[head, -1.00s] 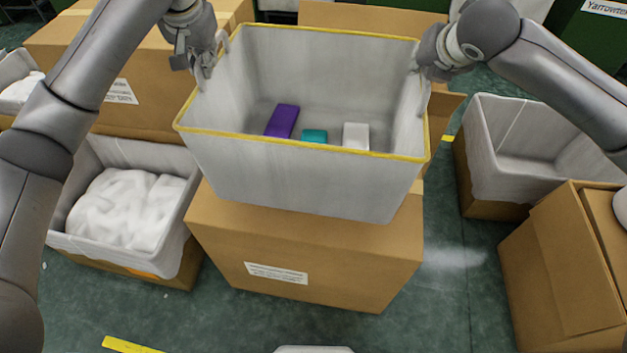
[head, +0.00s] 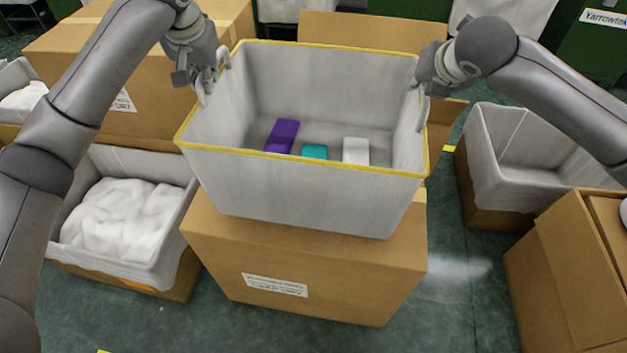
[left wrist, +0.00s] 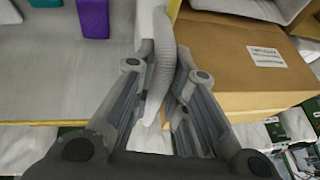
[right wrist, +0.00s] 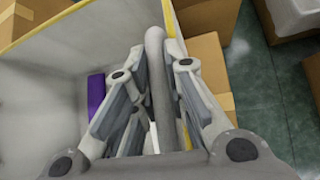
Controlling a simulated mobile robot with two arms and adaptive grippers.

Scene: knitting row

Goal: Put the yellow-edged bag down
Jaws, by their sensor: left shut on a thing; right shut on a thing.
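The yellow-edged bag (head: 290,196) is a pale grey open-topped liner with a yellow rim, held upright over a closed brown carton (head: 320,270). Whether its base touches the carton is hidden. Inside lie a purple block (head: 282,135), a teal block (head: 314,152) and a white block (head: 355,150). My left gripper (head: 208,82) is shut on the bag's left side; the left wrist view shows its fingers around a grey handle (left wrist: 160,60). My right gripper (head: 424,88) is shut on the right side, also around a grey handle (right wrist: 157,75).
A lined box with white fluffy filling (head: 120,220) stands at the left. An empty lined box (head: 520,150) is at the right, with a closed carton (head: 570,270) in front of it. Green floor (head: 455,300) is free between the cartons.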

